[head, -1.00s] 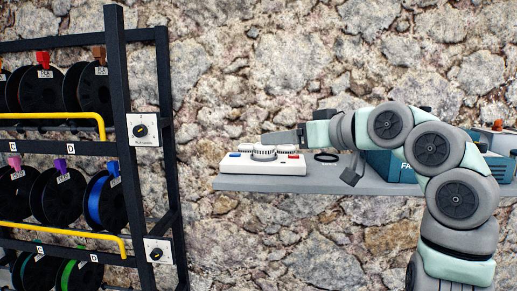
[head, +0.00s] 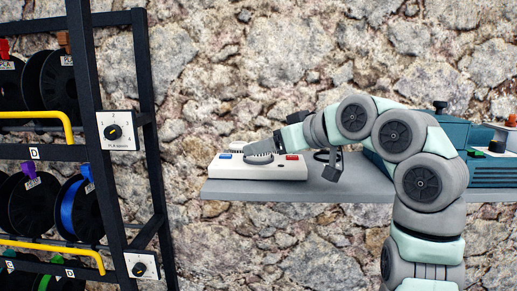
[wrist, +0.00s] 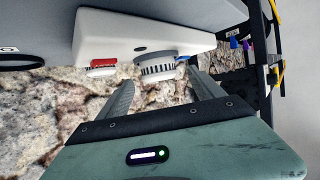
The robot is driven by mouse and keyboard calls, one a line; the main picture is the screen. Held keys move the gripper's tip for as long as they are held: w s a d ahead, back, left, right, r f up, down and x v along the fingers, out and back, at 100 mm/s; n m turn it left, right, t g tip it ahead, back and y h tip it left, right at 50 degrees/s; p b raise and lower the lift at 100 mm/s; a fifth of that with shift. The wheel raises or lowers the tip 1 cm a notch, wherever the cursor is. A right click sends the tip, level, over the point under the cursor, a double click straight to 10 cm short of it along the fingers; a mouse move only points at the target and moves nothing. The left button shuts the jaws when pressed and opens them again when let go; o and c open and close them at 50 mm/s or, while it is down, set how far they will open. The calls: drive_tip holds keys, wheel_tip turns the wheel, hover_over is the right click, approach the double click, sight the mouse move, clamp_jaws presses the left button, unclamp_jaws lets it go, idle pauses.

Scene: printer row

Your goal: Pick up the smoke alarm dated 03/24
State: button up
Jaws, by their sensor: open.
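A round white smoke alarm (head: 258,160) with a slotted rim stands at the middle of a white unit on the shelf. It also shows in the wrist view (wrist: 160,67), in line with the gap between my fingers. No date is legible on it. Another white, ribbed round piece (head: 240,146) shows behind it, partly hidden. My gripper (head: 254,150) is open, its fingers overlapping the alarm in the head view. In the wrist view, my open gripper (wrist: 160,80) has one finger either side of the alarm's line; contact cannot be told.
The white unit (head: 222,172) carries a blue part (head: 225,156) and a red part (head: 292,157). The grey shelf (head: 350,185) holds a dark ring (head: 322,155) and a teal box (head: 455,132) to the right. A black spool rack (head: 88,120) stands left. A stone wall is behind.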

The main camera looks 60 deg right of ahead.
drive_tip(key=shift+x, duration=1.2)
drive_tip(key=c, duration=1.5)
